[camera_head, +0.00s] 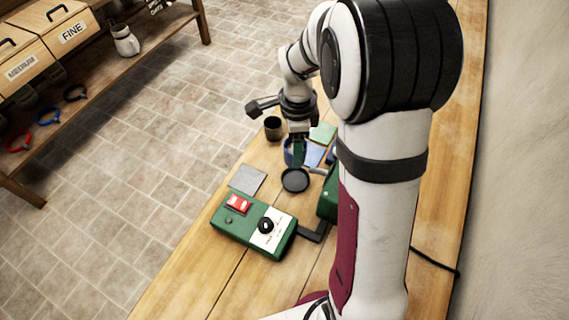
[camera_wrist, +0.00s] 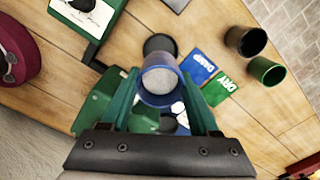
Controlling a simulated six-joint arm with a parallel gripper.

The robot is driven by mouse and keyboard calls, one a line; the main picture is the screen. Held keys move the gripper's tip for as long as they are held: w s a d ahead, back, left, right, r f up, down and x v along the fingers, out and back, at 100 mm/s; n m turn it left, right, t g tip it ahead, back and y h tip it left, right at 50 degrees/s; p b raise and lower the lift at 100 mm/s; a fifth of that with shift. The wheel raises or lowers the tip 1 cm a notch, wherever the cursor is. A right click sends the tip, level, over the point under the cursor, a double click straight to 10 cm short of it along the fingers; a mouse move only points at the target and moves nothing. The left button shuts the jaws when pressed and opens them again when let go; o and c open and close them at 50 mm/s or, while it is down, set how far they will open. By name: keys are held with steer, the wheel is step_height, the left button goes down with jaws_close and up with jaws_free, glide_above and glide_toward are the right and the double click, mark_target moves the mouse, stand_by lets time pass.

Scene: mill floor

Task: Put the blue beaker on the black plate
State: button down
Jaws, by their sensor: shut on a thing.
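The blue beaker (camera_wrist: 158,98) is between the two green fingers of my gripper (camera_wrist: 163,110), which are shut on it. A pale grey round surface shows inside the beaker. In the head view the blue beaker (camera_head: 288,153) is partly hidden by my gripper (camera_head: 298,155). The black plate (camera_head: 295,181) lies on the wooden bench, just nearer the camera than the beaker. In the wrist view the beaker's rim overlaps part of the black plate (camera_wrist: 158,42). I cannot tell how high the beaker is above the bench.
A blue DAMP card (camera_wrist: 200,62) and a green DRY card (camera_wrist: 219,87) lie beside the beaker. A dark cup (camera_wrist: 246,41) and a green cup (camera_wrist: 267,71) stand beyond them. A green device (camera_head: 252,226) and a grey square (camera_head: 248,180) are near the plate.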

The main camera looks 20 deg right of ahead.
steer(key=shift+a+r+m, duration=0.3)
steer(key=shift+r+m, duration=0.2)
steer(key=shift+m, duration=0.3)
steer(key=w+a+f, duration=0.1)
steer(key=a+f, duration=0.1)
steer(key=a, duration=0.1)
steer(key=w+a+f, duration=0.1)
steer(key=a+f, duration=0.1)
steer(key=a, duration=0.2)
steer(key=w+a+f, duration=0.2)
steer(key=a, duration=0.1)
steer(key=shift+a+f, duration=0.25)
steer(key=shift+f, duration=0.1)
steer(key=shift+w+a+f, duration=0.1)
steer(key=shift+f, duration=1)
steer(key=shift+w+a+f, duration=0.1)
steer(key=shift+f, duration=0.95)
steer(key=shift+c, duration=0.6)
jaws_free()
steer(key=shift+f, duration=0.1)
